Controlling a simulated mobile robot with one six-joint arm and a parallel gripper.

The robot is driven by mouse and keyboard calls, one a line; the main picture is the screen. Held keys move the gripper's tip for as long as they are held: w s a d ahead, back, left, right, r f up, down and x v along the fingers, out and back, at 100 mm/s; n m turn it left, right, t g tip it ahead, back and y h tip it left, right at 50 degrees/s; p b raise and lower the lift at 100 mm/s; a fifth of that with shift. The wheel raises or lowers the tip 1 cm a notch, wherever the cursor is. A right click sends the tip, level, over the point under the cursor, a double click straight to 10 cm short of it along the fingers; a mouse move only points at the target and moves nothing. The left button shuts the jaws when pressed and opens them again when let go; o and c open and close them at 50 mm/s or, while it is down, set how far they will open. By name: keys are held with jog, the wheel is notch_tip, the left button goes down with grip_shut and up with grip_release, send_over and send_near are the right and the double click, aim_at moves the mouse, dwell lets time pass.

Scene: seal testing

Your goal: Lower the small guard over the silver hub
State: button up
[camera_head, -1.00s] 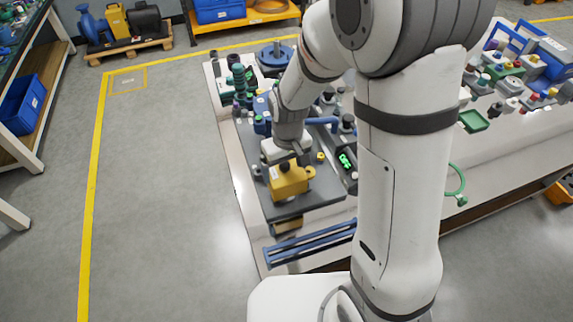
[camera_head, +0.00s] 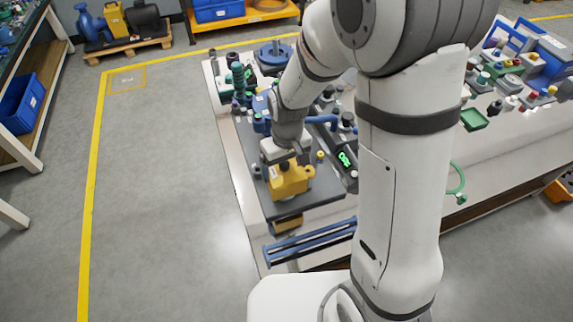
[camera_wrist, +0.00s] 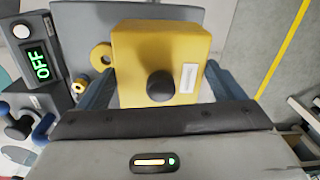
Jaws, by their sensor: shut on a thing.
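The small guard is a yellow box (camera_head: 288,181) with a dark round knob on top, a pale label and a ring-shaped lug at its side. In the wrist view the guard (camera_wrist: 190,50) fills the middle, between the fingers. My gripper (camera_head: 287,160) is shut on the guard from above; in the wrist view my gripper (camera_wrist: 160,97) has a blue-grey finger on each side of it. The guard is over the grey plate; I cannot tell whether it touches it. The silver hub is not visible.
A grey plate (camera_head: 315,196) lies on the pale bench, with a box reading OFF (camera_wrist: 40,65) beside the guard. Blue pipework (camera_head: 322,120) and fittings stand behind. Blue rails (camera_head: 310,243) lie in front. The floor to the left is clear.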

jog(key=shift+f, duration=0.15)
jog(key=shift+f+b, duration=0.9)
jog(key=shift+f, duration=0.1)
jog(key=shift+f, duration=0.15)
jog(key=shift+f, duration=0.15)
jog(key=o, duration=0.9)
jog(key=shift+r+p, duration=1.65)
jog(key=shift+r, duration=0.95)
